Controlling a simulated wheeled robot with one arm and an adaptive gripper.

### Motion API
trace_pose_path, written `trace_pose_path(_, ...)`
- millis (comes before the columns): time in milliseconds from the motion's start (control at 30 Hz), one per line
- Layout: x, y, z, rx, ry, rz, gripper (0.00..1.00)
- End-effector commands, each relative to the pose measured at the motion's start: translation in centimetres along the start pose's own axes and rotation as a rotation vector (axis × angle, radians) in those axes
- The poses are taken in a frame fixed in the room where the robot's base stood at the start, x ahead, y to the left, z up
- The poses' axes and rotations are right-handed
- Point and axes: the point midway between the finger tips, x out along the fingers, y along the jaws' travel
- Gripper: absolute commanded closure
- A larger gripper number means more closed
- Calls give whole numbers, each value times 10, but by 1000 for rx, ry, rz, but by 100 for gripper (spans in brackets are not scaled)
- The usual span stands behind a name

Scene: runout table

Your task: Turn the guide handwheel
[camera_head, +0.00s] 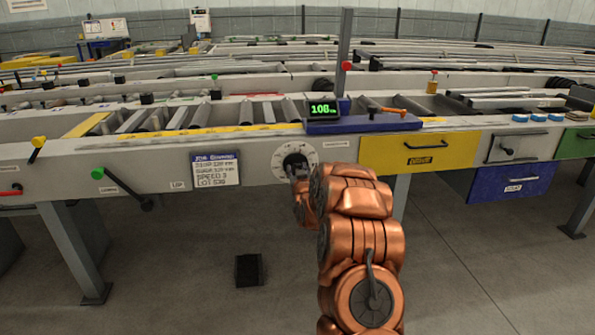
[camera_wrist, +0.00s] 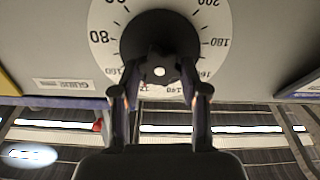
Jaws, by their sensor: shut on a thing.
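The guide handwheel (camera_head: 294,160) is a black wheel on a round white dial on the front of the grey table, in the middle of the head view. In the wrist view the black handwheel (camera_wrist: 155,30) shows close up, with upside-down scale numbers around it and a GUIDE label (camera_wrist: 62,85) beside it. My gripper (camera_head: 300,182) is at the lower part of the wheel. In the wrist view my gripper (camera_wrist: 160,76) is shut on the handwheel, its fingers either side of a knob with a pale round spot. My arm hides part of the area below the dial.
A green display (camera_head: 323,109) reading about 108 stands on the table above the wheel. A yellow drawer (camera_head: 415,152) and blue drawer (camera_head: 512,182) are at right. A black pedal-like block (camera_head: 249,269) lies on the floor.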

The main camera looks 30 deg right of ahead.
Motion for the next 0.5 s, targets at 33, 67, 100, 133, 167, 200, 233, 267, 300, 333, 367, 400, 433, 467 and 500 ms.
trace_pose_path(33,0,1,2,0,-3,1,91)
trace_pose_path(67,0,1,2,0,-3,1,91)
trace_pose_path(100,0,1,2,0,-3,1,54)
trace_pose_path(133,0,1,2,0,-3,1,51)
trace_pose_path(167,0,0,2,0,-3,1,48)
trace_pose_path(200,0,0,1,0,-3,1,44)
trace_pose_path(233,0,0,1,0,-2,1,40)
trace_pose_path(267,0,0,1,0,-2,0,37)
trace_pose_path(300,0,0,1,-1,-2,0,33)
trace_pose_path(333,0,0,1,-1,-2,0,31)
trace_pose_path(367,0,0,1,-1,-2,0,31)
trace_pose_path(400,0,0,1,-1,-1,0,31)
trace_pose_path(433,0,0,1,-1,-1,0,31)
trace_pose_path(467,0,0,0,-1,-1,0,31)
trace_pose_path(500,0,0,0,-1,-1,0,31)
